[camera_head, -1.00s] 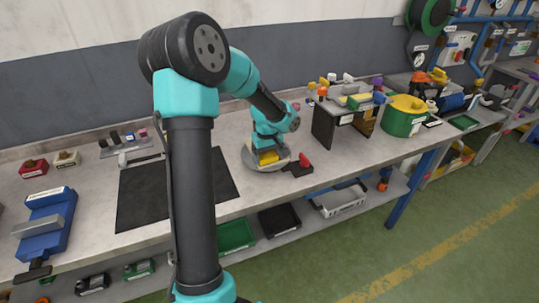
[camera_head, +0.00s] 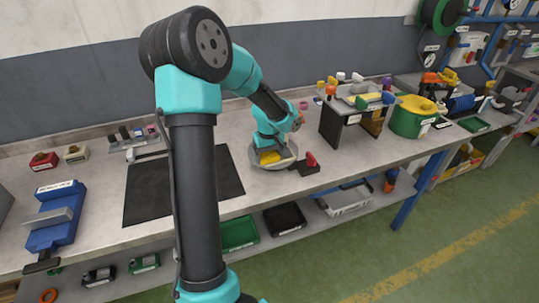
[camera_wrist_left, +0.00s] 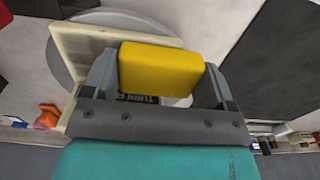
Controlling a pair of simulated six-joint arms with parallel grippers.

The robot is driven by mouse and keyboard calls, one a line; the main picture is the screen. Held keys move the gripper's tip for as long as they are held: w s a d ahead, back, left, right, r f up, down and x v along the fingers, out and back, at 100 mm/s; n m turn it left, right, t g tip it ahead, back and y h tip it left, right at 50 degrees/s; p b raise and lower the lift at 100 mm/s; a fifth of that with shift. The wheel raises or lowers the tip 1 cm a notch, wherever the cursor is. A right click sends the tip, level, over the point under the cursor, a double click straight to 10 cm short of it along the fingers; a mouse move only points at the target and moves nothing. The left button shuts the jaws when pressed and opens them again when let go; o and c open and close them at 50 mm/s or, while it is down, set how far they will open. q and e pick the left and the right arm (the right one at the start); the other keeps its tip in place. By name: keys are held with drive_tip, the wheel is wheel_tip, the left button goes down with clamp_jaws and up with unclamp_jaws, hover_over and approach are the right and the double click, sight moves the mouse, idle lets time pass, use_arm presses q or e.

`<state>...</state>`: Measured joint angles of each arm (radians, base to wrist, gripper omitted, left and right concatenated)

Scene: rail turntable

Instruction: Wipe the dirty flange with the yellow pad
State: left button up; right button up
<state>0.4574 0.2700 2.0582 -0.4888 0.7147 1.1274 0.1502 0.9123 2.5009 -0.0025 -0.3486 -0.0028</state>
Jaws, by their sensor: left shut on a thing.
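My left gripper (camera_head: 270,147) is shut on the yellow pad (camera_head: 269,157) and holds it at the round grey turntable (camera_head: 287,162). In the left wrist view the yellow pad (camera_wrist_left: 160,68) sits between the two fingers. Behind it is a cream square plate (camera_wrist_left: 75,48), over the grey disc (camera_wrist_left: 62,58). The plate may be the flange; I cannot make out dirt on it. Whether the pad touches it I cannot tell. A label below the pad is partly covered. My right gripper is not in view.
A red-handled device (camera_head: 310,160) stands right beside the turntable. A black mat (camera_head: 140,195) lies to the left, partly behind my arm. A blue vise-like fixture (camera_head: 55,220) is at far left. A dark stand (camera_head: 333,125) and green-and-yellow drum (camera_head: 412,118) stand to the right.

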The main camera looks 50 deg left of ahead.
sight(277, 153)
use_arm(q)
drive_tip(key=shift+w+d+f, duration=0.1)
drive_tip(key=shift+w+d, duration=0.1)
drive_tip(key=shift+w, duration=0.3)
drive_tip(key=shift+w+d+f, duration=0.1)
drive_tip(key=shift+w+d, duration=0.05)
drive_tip(key=shift+w, duration=0.35)
drive_tip(key=shift+w+d, duration=0.2)
drive_tip(key=shift+w, duration=0.25)
drive_tip(key=shift+w+d+r, duration=0.15)
drive_tip(key=shift+w+d, duration=0.1)
drive_tip(key=shift+w, duration=0.3)
drive_tip(key=shift+w, duration=0.1)
drive_tip(key=shift+w+d+r, duration=0.15)
drive_tip(key=shift+w+d, duration=0.05)
drive_tip(key=shift+w, duration=0.55)
drive_tip(key=shift+w, duration=0.1)
